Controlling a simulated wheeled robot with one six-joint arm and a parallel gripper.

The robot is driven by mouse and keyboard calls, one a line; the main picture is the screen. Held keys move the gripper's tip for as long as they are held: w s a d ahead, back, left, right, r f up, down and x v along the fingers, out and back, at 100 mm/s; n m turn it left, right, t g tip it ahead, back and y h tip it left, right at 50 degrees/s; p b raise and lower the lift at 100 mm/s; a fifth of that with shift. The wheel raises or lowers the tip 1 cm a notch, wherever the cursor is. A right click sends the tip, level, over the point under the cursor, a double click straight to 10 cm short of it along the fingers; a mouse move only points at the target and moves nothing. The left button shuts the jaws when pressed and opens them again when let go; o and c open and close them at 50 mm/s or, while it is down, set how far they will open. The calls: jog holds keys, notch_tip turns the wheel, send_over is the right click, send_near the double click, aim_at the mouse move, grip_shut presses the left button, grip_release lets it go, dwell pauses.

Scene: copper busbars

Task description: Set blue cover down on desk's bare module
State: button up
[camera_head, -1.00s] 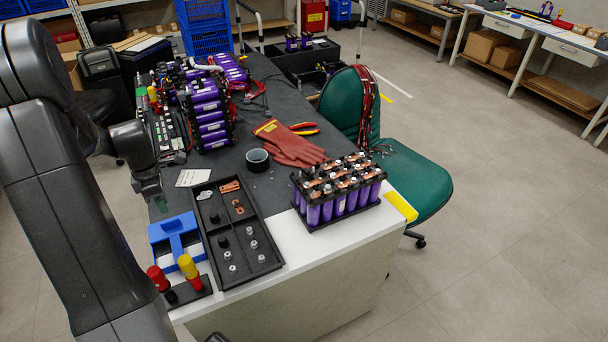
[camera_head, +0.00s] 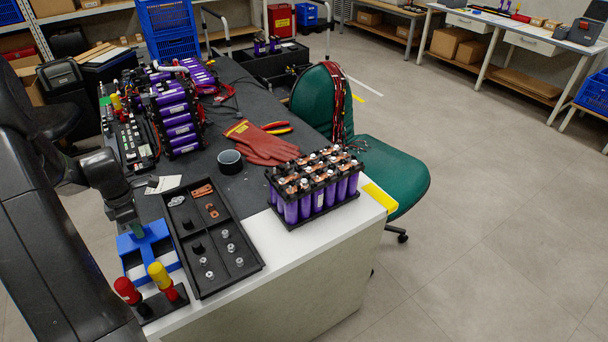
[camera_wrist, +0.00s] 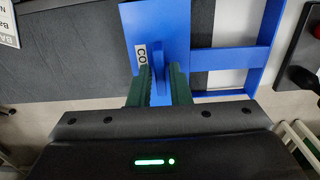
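The blue cover (camera_wrist: 178,25), a flat plate with a raised tab and a white label, lies at the blue holder frame (camera_wrist: 238,80) in the wrist view. My gripper (camera_wrist: 161,75) has green fingers on either side of the tab, with narrow gaps that look open. In the head view my gripper (camera_head: 152,232) is low over the blue holder, hiding part of the cover. The bare module (camera_head: 316,188), a black frame of purple cells with copper pieces exposed on top, stands on the white near end of the desk (camera_head: 300,245).
A black parts tray (camera_head: 226,277) with small metal parts lies between holder and module. Red and yellow-handled tools (camera_head: 150,289) stand in front of the holder. Red gloves (camera_head: 262,148), a black tape roll (camera_head: 230,161) and a larger purple battery pack (camera_head: 178,120) lie farther back.

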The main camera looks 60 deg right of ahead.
grip_shut()
jog(key=shift+r+p, duration=1.65)
jog(key=shift+r, duration=0.9)
